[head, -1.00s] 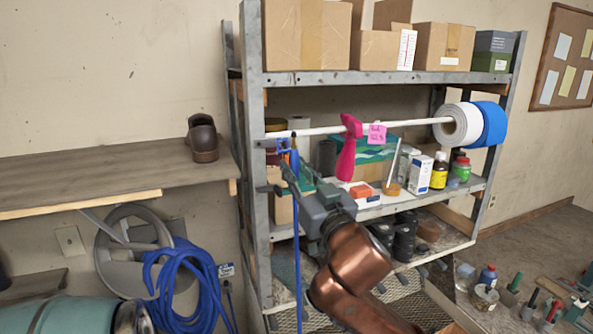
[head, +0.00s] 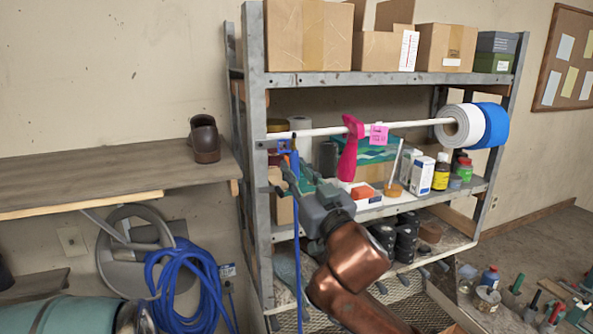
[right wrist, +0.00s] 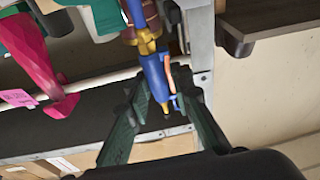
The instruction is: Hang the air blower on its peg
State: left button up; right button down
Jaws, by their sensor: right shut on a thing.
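The air blower (head: 284,147) is blue with an orange trigger and hangs by the left post of the shelf rack. My right gripper (head: 287,172) is shut on it, with the fingers on either side of its body. In the right wrist view the blue blower (right wrist: 157,76) sits between the fingers of the right gripper (right wrist: 163,92), with brass and dark red parts behind it. A blue hose (head: 297,250) runs straight down below the gripper. I cannot clearly make out the peg or whether the blower touches it. My left gripper is not in view.
A pink tool (head: 348,155) hangs from a white rod (head: 400,126) just right of the blower. The rack post (head: 256,160) stands close on the left. Bottles and boxes fill the shelf behind.

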jog(key=shift+a+f, duration=0.1)
jog(key=shift+f, duration=0.2)
dwell(0.5)
dwell(0.4)
jog(key=c, duration=1.6)
grip_release()
jog(key=shift+o, duration=0.4)
jog(key=shift+w, duration=0.1)
jog(key=shift+o, duration=1)
